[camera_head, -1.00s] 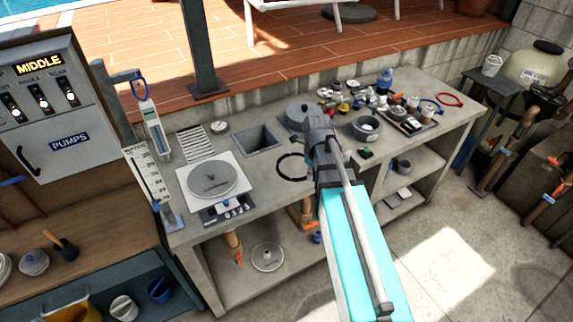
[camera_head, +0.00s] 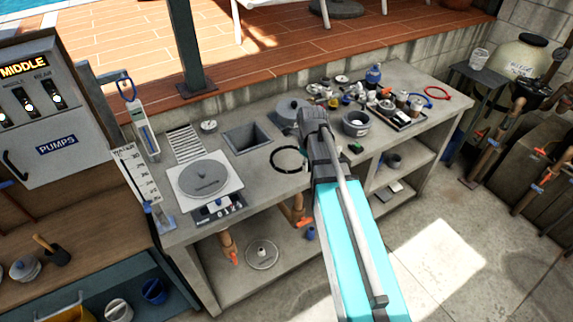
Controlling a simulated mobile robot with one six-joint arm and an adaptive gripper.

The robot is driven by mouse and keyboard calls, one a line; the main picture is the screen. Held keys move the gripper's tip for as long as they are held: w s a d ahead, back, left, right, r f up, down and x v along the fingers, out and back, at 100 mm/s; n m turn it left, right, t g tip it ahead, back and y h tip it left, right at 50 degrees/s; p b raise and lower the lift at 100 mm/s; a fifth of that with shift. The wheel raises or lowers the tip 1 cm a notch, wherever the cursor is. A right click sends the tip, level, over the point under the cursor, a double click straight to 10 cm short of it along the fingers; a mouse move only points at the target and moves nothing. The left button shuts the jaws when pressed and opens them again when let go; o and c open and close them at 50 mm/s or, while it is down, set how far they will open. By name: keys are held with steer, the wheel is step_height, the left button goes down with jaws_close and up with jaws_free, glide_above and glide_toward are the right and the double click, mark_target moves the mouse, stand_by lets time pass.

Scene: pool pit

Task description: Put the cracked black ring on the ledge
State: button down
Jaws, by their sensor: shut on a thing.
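The black ring (camera_head: 275,160) shows as a thin dark loop just left of my arm's end, over the front part of the grey workbench. Any crack in it is too small to make out. My gripper (camera_head: 308,166) is at the ring's right side and shut on it; the fingertips are mostly hidden by my arm. The ring appears slightly above the benchtop, but the gap is hard to judge. A raised terracotta-tiled ledge (camera_head: 280,72) runs along behind the bench, above a low concrete wall.
The workbench (camera_head: 262,188) carries a scale with a round grey lid (camera_head: 203,178), a square sink (camera_head: 246,139), and a dark pot (camera_head: 356,122). Several small parts and a red ring (camera_head: 437,92) crowd its right. A dark post (camera_head: 194,45) stands on the tiles.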

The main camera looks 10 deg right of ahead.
steer(key=b, duration=0.4)
glide_toward(293, 169)
steer(key=s+r, duration=0.1)
steer(key=s, duration=0.3)
steer(key=w+f+b, duration=0.2)
steer(key=f+b, duration=0.1)
steer(key=shift+w+f+b, duration=0.6)
steer(key=shift+w+f+b, duration=0.5)
steer(key=shift+f+b, duration=0.15)
steer(key=shift+b, duration=0.05)
steer(key=shift+s+f+b, duration=0.1)
steer(key=shift+f+b, duration=1.25)
steer(key=shift+f, duration=0.15)
steer(key=c, duration=0.6)
jaws_free()
steer(key=shift+r, duration=0.2)
